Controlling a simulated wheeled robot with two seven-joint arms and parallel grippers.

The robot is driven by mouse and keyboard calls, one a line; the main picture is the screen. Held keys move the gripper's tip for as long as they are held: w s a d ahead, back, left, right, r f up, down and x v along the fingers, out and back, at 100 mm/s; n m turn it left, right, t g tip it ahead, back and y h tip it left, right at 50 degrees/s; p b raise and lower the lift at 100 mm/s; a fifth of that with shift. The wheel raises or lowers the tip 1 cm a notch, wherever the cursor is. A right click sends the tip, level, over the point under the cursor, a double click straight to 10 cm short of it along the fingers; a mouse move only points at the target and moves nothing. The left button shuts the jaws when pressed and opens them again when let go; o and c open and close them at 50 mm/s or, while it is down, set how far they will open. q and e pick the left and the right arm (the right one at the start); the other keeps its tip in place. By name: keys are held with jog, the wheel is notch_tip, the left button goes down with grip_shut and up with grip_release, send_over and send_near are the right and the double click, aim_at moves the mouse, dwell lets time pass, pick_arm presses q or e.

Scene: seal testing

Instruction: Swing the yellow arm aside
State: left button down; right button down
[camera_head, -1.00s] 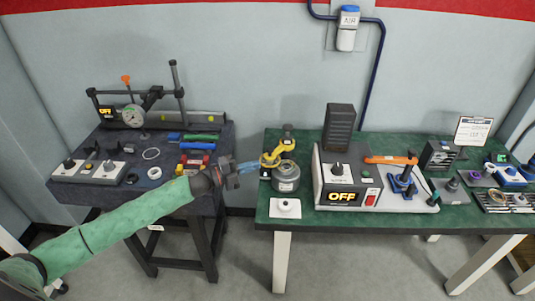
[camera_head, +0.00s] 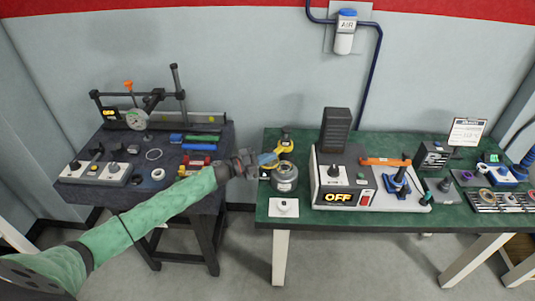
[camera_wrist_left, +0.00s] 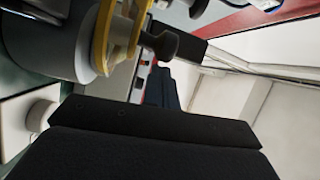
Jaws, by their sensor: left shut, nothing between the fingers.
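The yellow arm (camera_head: 286,146) is on the near left part of the green table, beside and above a round grey metal pot (camera_head: 285,177). My right gripper is out of view.
A box with an OFF display (camera_head: 338,198) stands right of the pot, with an orange-handled lever (camera_head: 385,161) on it. A dark table (camera_head: 198,203) with gauges and parts stands at left, beyond a gap.

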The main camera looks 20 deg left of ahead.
pick_arm(q)
jog(key=shift+w+a+f, duration=0.1)
jog(key=shift+w+a, duration=0.15)
jog(key=shift+a, duration=0.05)
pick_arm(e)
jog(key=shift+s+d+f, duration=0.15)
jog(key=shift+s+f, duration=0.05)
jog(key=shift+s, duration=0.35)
